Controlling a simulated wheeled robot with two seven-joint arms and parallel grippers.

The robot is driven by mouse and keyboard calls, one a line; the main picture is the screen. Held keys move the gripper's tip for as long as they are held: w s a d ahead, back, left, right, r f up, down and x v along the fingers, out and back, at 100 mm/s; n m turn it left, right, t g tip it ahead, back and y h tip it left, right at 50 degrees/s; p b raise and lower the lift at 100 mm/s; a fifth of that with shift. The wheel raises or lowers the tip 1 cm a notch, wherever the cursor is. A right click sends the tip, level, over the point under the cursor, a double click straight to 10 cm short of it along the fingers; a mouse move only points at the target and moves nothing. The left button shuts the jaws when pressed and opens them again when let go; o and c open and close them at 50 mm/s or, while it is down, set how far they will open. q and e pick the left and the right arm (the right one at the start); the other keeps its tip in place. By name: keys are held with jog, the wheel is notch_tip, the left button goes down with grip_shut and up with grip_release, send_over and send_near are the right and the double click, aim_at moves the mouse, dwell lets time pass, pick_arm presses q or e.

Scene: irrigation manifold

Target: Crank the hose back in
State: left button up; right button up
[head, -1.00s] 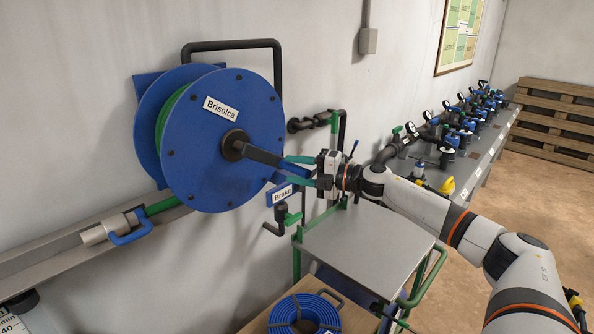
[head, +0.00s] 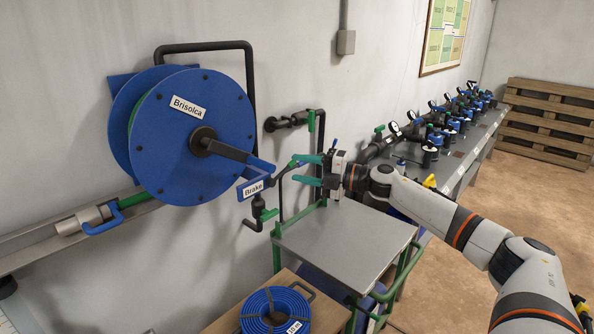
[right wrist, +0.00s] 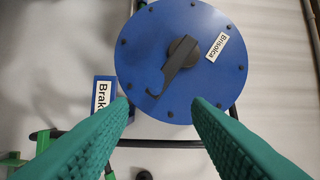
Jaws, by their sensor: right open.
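The blue hose reel (head: 175,135) labelled Brisolca hangs on the wall at left, with a green hose (head: 139,199) leaving it at lower left. The hose ends in a grey nozzle with a blue handle (head: 103,222) at the wall ledge. A dark crank arm (head: 222,149) sticks out of the hub, with a blue grip (head: 262,165) at its end. In the right wrist view the crank arm (right wrist: 176,68) points down-left. My right gripper (head: 297,170) is open, its green fingers right of the blue grip and apart from it. My left gripper is out of view.
A Brake sign (head: 253,188) sits below the crank, with dark pipework and a green valve beside it. A grey-topped cart (head: 345,243) stands below my right gripper. A coiled blue hose (head: 275,312) lies in front. A valve bench (head: 470,155) runs along the wall.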

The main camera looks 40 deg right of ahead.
notch_tip(320, 180, up, 5)
jog(key=w+m+t+h+b, duration=0.1)
jog(key=m+t+h+b, duration=0.1)
jog(key=m+t+h, duration=0.5)
jog(key=m+g+b, duration=0.1)
jog(key=m+g, duration=0.4)
jog(key=m, duration=0.7)
send_near(262, 166)
jog(key=d+f, duration=0.1)
jog(key=d, duration=0.1)
jog(key=shift+y, duration=0.3)
jog(key=w+p, duration=0.1)
jog(key=w, duration=0.2)
jog(key=w+a, duration=0.1)
jog(key=w, duration=0.3)
jog(key=w+a+p, duration=0.1)
jog(key=w, duration=0.2)
jog(key=shift+w+p, duration=0.35)
jog(key=shift+w, duration=0.05)
jog(key=shift+w+a+f, duration=0.15)
jog(key=shift+w, duration=0.25)
grip_shut()
